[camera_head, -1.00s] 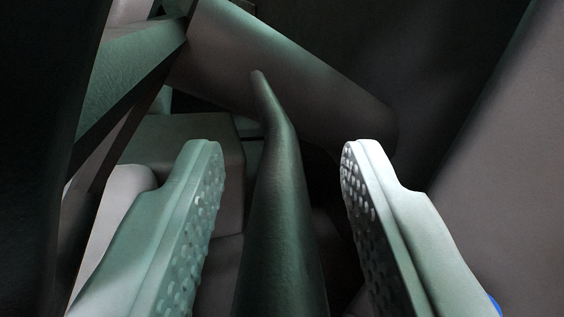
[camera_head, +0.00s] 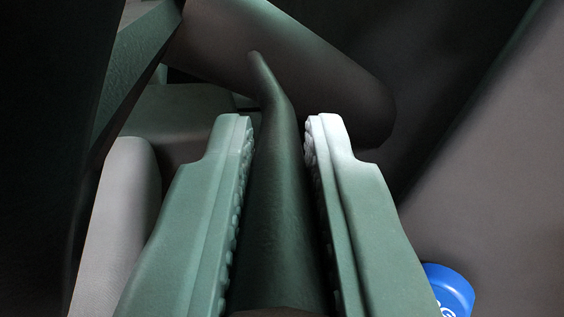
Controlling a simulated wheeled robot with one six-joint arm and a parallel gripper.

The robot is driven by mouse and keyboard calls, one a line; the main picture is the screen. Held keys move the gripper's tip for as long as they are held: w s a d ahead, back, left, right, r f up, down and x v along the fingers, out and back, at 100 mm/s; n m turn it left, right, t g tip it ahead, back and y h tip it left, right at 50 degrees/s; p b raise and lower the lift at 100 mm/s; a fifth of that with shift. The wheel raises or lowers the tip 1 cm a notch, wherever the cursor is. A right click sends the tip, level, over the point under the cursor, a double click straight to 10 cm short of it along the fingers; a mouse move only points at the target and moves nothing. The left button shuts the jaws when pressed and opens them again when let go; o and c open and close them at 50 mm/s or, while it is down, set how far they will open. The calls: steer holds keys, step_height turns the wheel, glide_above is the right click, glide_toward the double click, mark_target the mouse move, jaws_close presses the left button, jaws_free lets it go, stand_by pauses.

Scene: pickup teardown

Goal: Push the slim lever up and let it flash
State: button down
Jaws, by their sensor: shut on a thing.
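The slim lever (camera_head: 281,205) is a dark green stalk that narrows upward and bends left to a thin tip near the top middle of the head view. My gripper (camera_head: 280,135) has its two pale green fingers on either side of the lever, with their studded pads facing it. The gripper is shut on the lever's thicker lower part. The lever's tip sticks out beyond the fingertips. Its lower end runs out of sight at the bottom of the view.
A thick dark cylinder (camera_head: 300,75) crosses behind the lever's tip. A dark angled panel (camera_head: 135,65) stands at the left, beside a grey rounded part (camera_head: 125,215). A blue round object (camera_head: 450,288) with white lettering is at the lower right. A broad grey panel (camera_head: 490,190) fills the right.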

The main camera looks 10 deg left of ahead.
steer(key=shift+r, duration=0.15)
stand_by(0.3)
steer(key=c, duration=1.4)
jaws_free()
steer(key=shift+a+f, duration=0.15)
steer(key=shift+f, duration=0.35)
